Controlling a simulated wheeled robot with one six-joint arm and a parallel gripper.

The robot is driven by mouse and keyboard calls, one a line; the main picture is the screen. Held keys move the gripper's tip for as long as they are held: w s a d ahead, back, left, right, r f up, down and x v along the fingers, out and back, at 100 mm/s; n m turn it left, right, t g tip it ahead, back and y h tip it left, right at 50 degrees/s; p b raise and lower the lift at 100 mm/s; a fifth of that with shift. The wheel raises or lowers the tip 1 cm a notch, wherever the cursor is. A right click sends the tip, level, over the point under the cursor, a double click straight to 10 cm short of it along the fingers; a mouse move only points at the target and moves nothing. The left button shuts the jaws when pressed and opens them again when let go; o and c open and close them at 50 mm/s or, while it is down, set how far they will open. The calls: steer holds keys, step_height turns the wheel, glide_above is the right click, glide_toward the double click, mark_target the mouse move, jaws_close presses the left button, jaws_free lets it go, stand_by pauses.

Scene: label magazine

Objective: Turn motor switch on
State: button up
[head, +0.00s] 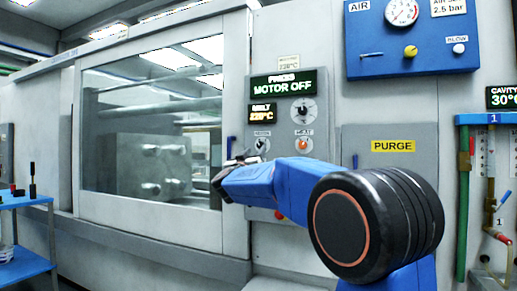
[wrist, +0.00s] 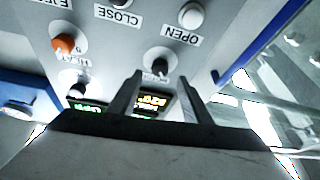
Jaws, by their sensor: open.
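The control panel (head: 283,175) carries a display (head: 283,84) that reads MOTOR OFF. Below it a small black switch (head: 262,144), probably the motor switch, sits left of an orange heat knob (head: 303,144). My gripper (head: 246,158) is just below and left of this switch in the head view. In the wrist view the picture is upside down, and the black switch (wrist: 160,65) shows between the tips of my open gripper (wrist: 160,77). I cannot tell whether the tips touch it. The label by the switch is hidden or unreadable.
The orange knob (wrist: 64,43) and white OPEN button (wrist: 192,15) are close by in the wrist view. A larger dial (head: 303,110) sits above the switches. The machine window (head: 150,140) lies left, a blue air panel (head: 410,40) right, and a blue cart (head: 22,200) far left.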

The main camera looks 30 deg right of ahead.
mark_target(260, 145)
steer(key=shift+x, duration=2.7)
steer(key=c, duration=1)
